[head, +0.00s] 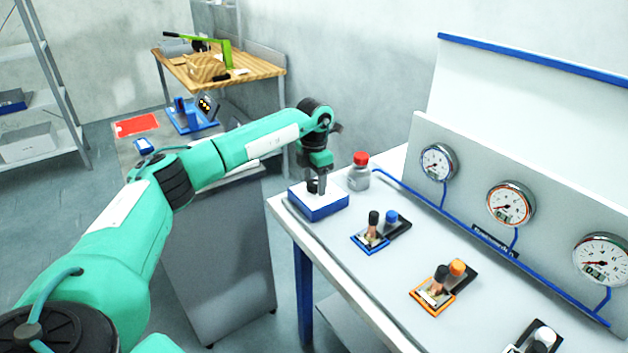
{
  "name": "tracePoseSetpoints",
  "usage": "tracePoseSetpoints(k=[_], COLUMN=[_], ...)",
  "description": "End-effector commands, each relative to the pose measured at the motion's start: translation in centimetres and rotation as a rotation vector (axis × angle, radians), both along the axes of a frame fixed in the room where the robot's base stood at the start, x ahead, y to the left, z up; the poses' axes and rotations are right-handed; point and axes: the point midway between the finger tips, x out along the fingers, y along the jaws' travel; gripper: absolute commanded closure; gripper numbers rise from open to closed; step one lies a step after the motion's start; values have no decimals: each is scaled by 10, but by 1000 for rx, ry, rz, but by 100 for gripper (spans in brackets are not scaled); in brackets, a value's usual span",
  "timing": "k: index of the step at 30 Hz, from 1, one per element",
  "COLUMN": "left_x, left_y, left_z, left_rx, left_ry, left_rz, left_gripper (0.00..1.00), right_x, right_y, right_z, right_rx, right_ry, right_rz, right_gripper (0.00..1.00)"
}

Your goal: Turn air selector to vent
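A low box with a white top and blue sides (318,207) stands at the table's far left corner. A small dark knob (312,187) shows on its top; I cannot read any marking on it, so its setting cannot be told. My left gripper (321,188) points down right over this box, its fingers at the knob. I cannot tell whether the fingers touch the knob or are shut on it, as the gripper is small and partly hides it. My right gripper is out of view.
Blue (372,240) and orange (434,297) framed fixtures sit nearer on the white table (340,265). Gauges (511,204) line the back panel. A wooden bench (255,70) stands behind.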

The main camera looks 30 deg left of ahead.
Motion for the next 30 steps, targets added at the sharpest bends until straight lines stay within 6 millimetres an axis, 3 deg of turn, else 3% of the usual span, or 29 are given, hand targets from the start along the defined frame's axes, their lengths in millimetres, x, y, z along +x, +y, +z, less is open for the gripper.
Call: tracePoseSetpoints(k=[7, 11, 24, 30], left_x=[0, 0, 1, 0], left_y=[0, 0, -1, 0], left_z=[1, 13, 107, 132], left_rx=[0, 0, -1, 0], left_ry=[0, -1, -3, -1], left_rz=[1, 1, 0, 0], left_gripper=[41, 41, 41, 41], right_x=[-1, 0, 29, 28], right_y=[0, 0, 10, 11], right_z=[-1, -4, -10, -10], right_rx=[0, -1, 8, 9], right_ry=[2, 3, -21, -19], right_rz=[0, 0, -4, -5], right_gripper=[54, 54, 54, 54])
